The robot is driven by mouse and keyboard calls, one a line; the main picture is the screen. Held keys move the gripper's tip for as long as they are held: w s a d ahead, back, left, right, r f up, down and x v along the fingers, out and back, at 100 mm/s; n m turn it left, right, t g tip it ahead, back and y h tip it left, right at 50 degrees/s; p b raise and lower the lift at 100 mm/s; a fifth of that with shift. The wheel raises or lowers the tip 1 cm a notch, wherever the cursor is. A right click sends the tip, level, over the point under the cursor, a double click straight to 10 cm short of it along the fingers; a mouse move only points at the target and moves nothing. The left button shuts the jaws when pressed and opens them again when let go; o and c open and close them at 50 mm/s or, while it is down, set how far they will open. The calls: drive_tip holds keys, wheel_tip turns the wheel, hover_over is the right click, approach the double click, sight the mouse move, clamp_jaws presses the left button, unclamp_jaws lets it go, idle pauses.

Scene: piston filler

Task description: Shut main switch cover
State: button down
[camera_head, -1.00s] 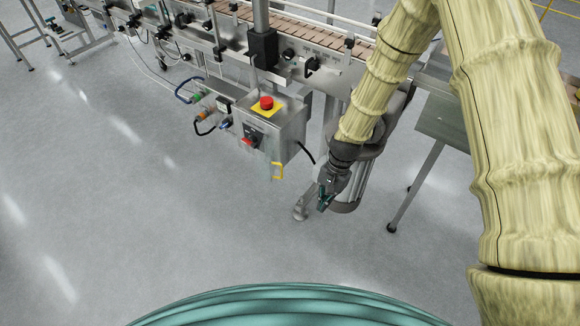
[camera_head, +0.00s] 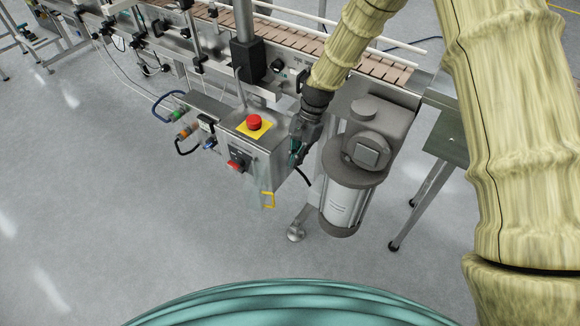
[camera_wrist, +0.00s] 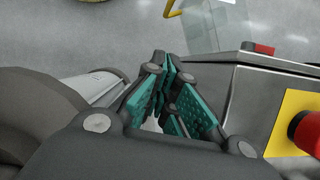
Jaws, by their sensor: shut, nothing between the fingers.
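The grey control box (camera_head: 262,150) carries the red main switch (camera_head: 235,166) on its front. The main switch cover, a clear panel with a yellow handle (camera_head: 268,199), stands open, sticking out from the box's front near its right edge. The wrist view shows the clear cover (camera_wrist: 215,27) at the top, beyond my fingers, with part of its yellow handle (camera_wrist: 173,9). My gripper (camera_head: 294,158) is shut and empty beside the box's right side, behind the cover. The wrist view shows its teal fingertips (camera_wrist: 163,68) together, apart from the cover.
A red emergency button on a yellow plate (camera_head: 254,123) tops the box. A grey motor with a steel cylinder (camera_head: 345,200) stands close to the right of my gripper. The conveyor (camera_head: 375,66) runs behind. Floor in front of the box is clear.

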sight(263, 187)
drive_tip(key=s+a+f, duration=0.4)
drive_tip(key=s+f, duration=0.1)
drive_tip(key=f, duration=0.3)
drive_tip(key=shift+s+a+f, duration=0.2)
drive_tip(key=shift+a, duration=0.05)
idle(0.4)
